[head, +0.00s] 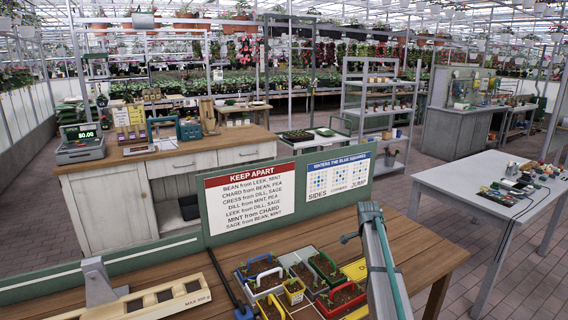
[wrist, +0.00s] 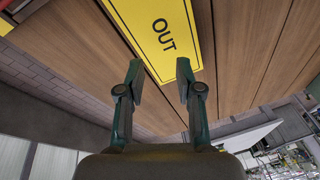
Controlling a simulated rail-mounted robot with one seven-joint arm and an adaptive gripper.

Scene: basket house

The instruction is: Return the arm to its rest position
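My gripper (wrist: 160,80) shows in the wrist view with its two dark green fingers spread apart and nothing between them. Beyond the fingertips lies a yellow sign marked OUT (wrist: 162,30) on brown wooden boards. In the head view my grey arm (head: 382,265) rises from the bottom edge, right of centre, in front of the wooden table (head: 425,258). Part of a yellow sheet (head: 355,269) shows beside the arm; the arm hides some of it. I cannot make out the finger opening in the head view.
Coloured planters with seedlings (head: 300,283) crowd the table left of my arm. A KEEP APART board (head: 240,198) and a blue-squares board (head: 338,178) stand along its back edge. The table's right end looks clear.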

